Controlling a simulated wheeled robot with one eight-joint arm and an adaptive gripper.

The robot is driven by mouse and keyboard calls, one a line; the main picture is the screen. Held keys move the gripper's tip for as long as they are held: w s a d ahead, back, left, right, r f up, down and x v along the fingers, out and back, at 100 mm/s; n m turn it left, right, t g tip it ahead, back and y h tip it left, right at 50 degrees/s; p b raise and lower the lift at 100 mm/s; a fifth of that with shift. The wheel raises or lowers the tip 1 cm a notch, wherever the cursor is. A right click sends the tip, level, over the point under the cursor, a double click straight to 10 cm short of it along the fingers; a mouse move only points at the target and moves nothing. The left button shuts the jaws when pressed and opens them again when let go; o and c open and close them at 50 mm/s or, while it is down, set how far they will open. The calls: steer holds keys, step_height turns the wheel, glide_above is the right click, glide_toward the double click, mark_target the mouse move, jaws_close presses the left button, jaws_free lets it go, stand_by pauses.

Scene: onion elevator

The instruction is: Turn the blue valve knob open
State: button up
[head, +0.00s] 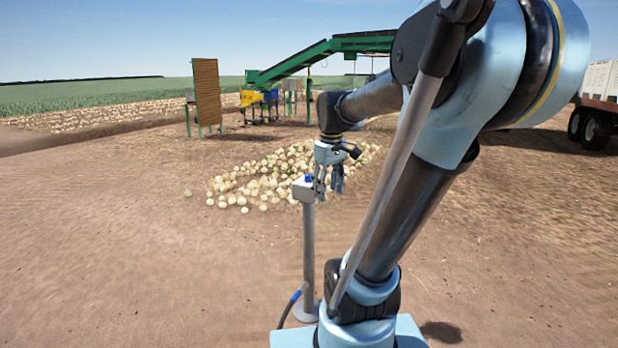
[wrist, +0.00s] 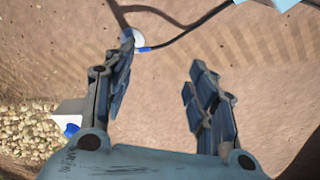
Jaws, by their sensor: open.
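The blue valve knob (head: 308,178) sits on a white box (head: 300,191) on top of a grey post (head: 308,250). In the wrist view the knob (wrist: 71,130) shows at the lower left, outside the left finger, with part of the white box (wrist: 68,112) beside it. My gripper (head: 329,188) is just to the right of the box in the head view and points down. In the wrist view my gripper (wrist: 161,75) is open, with only bare soil seen between the fingers. The left finger hides most of the post.
The post's round base (wrist: 133,37) has a dark hose (wrist: 185,32) with a blue fitting. An onion heap (head: 265,175) lies behind the post. A green elevator (head: 320,52), a brown panel (head: 207,92) and a trailer (head: 597,100) stand farther back. Ground at left is clear.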

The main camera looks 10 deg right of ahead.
steer(key=w+r+n, duration=0.4)
steer(key=w+r, duration=0.2)
steer(key=w, duration=0.5)
steer(key=r+n+g, duration=0.1)
steer(key=n+g, duration=0.1)
steer(key=n, duration=0.8)
glide_above(309, 175)
steer(key=f, duration=1.7)
steer(key=shift+w, duration=0.2)
steer(key=c, duration=1)
steer(key=shift+d, duration=0.2)
steer(key=shift+c, duration=0.2)
steer(key=shift+a+m, duration=0.15)
steer(key=shift+m, duration=0.15)
